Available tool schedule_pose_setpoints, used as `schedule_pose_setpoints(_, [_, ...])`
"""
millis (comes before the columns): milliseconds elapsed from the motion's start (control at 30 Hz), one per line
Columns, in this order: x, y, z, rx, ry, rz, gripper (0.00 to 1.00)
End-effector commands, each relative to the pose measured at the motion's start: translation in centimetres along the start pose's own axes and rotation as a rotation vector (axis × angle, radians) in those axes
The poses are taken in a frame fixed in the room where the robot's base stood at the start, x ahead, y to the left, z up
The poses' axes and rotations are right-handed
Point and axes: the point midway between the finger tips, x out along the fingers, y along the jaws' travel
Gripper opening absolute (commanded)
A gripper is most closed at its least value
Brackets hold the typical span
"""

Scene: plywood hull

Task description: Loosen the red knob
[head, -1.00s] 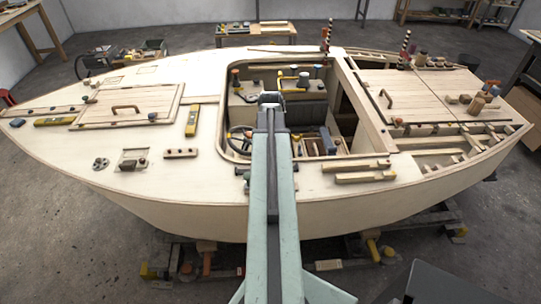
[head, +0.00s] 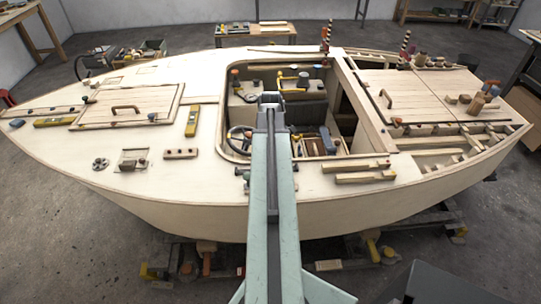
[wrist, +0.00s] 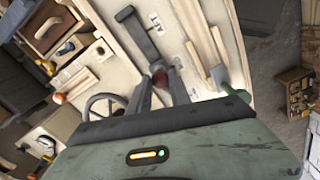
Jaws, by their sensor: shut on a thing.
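My gripper (wrist: 169,74) is shut in the wrist view, with its two dark fingers on either side of a dark red knob (wrist: 179,62). Only a small part of the knob shows between and beyond the fingers; its base is hidden. In the head view my gripper (head: 270,98) is over the open cockpit of the plywood hull, and the knob cannot be made out there behind it.
A steering wheel (wrist: 104,106) is left of the gripper in the wrist view. A dark bar (wrist: 138,32) lies beyond the fingers, and pale wooden strips (wrist: 201,62) are to the right. The cockpit coaming (head: 222,120) surrounds the arm's end.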

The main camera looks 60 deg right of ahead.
Motion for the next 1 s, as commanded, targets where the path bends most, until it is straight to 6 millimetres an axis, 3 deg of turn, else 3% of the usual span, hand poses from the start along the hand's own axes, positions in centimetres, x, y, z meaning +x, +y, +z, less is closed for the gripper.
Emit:
schedule_pose_setpoints(433, [0.07, 0.09, -0.08, -0.274, 0.001, 0.003, 0.00])
schedule_pose_setpoints(1000, [0.08, 0.02, -0.05, -0.338, 0.000, 0.001, 0.00])
